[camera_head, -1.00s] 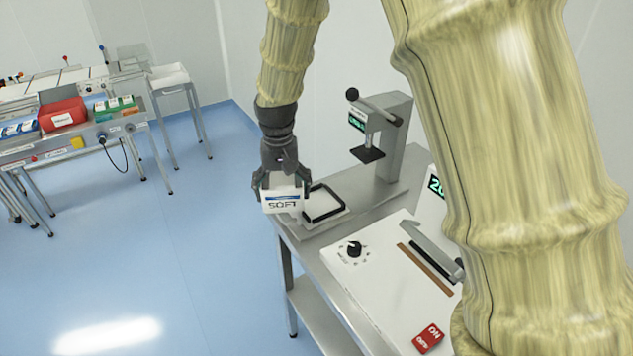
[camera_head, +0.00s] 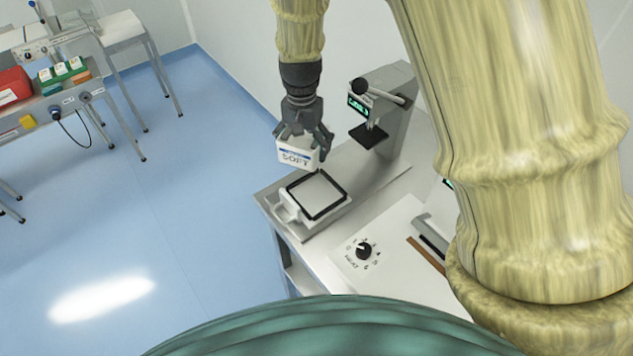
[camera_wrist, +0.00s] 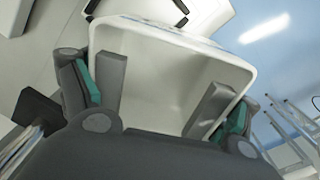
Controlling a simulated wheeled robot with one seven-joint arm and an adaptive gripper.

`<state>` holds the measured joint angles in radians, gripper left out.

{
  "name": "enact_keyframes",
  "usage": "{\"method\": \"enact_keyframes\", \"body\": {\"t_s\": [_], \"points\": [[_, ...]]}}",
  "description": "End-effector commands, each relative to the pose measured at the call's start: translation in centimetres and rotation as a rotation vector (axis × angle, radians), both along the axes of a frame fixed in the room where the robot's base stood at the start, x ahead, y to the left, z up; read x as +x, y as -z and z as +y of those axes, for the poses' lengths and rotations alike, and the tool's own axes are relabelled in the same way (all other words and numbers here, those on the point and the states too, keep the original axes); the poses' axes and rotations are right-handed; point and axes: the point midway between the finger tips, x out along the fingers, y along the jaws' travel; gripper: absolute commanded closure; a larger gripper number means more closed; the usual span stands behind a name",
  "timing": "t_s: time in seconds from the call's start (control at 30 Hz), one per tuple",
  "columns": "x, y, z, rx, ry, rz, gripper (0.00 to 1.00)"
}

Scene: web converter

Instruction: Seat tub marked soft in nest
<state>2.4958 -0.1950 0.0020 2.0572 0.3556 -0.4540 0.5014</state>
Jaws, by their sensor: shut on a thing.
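The white tub marked SOFT (camera_head: 297,157) is held in my gripper (camera_head: 303,138), above the far left side of the nest. The wrist view shows the tub (camera_wrist: 150,75) from above, open and empty, with the dark fingers (camera_wrist: 155,105) gripping its walls. The nest (camera_head: 291,204) is a black-rimmed square frame on a white slide on the steel table. It looks empty. The tub appears raised and apart from it; the exact height cannot be told.
A grey lever press (camera_head: 391,115) stands right behind the nest. A white panel with a black heat knob (camera_head: 364,251) lies in front of it. A bench at left holds a red pack (camera_head: 12,88) and green boxes (camera_head: 63,70). Blue floor is free between.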

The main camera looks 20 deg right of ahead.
Motion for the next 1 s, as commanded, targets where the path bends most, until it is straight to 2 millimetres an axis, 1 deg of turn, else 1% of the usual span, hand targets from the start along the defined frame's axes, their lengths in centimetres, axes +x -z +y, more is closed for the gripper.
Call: {"method": "enact_keyframes", "body": {"t_s": [0.03, 0.2, 0.4, 0.5, 0.67, 0.77, 1.0], "points": [[-1.0, -1.0, 0.0, -0.002, 0.061, 0.005, 0.36], [-3.7, -1.0, -0.2, -0.003, 0.280, 0.003, 0.36], [-5.8, -1.0, -0.8, 0.000, 0.456, 0.002, 0.36], [-6.3, -1.0, -1.0, 0.000, 0.501, 0.000, 0.36], [-6.5, -0.3, -1.1, 0.001, 0.523, 0.000, 0.36], [-6.5, 0.6, -1.1, 0.001, 0.522, 0.000, 0.36], [-6.5, 3.4, -1.1, 0.001, 0.520, 0.000, 0.36]]}}
